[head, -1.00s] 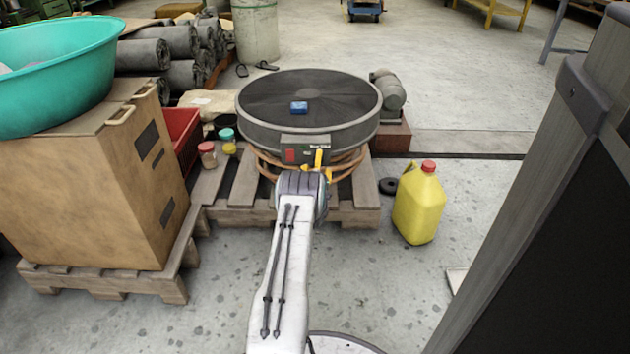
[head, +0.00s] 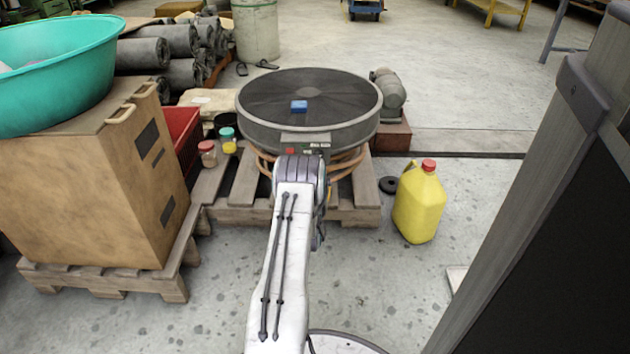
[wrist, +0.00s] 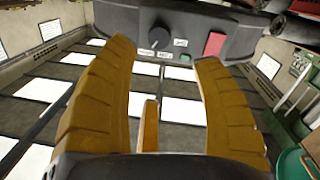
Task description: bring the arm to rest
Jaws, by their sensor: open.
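My gripper (wrist: 165,85) shows in the wrist view with its yellow-brown fingers spread apart and nothing between them. Beyond the fingertips is a grey control panel with a dark knob (wrist: 160,38) and a red button (wrist: 214,44). In the head view my arm reaches forward toward the front of the round grey machine (head: 309,110). The gripper itself is hidden there behind the arm's end. A small blue object (head: 299,106) lies on top of the round machine.
A yellow jug (head: 419,205) stands on the floor right of the pallet (head: 240,212). A large brown box (head: 95,190) with a teal basin (head: 55,70) is at left. A dark panel (head: 560,220) stands close at right. Floor around the jug is mostly clear.

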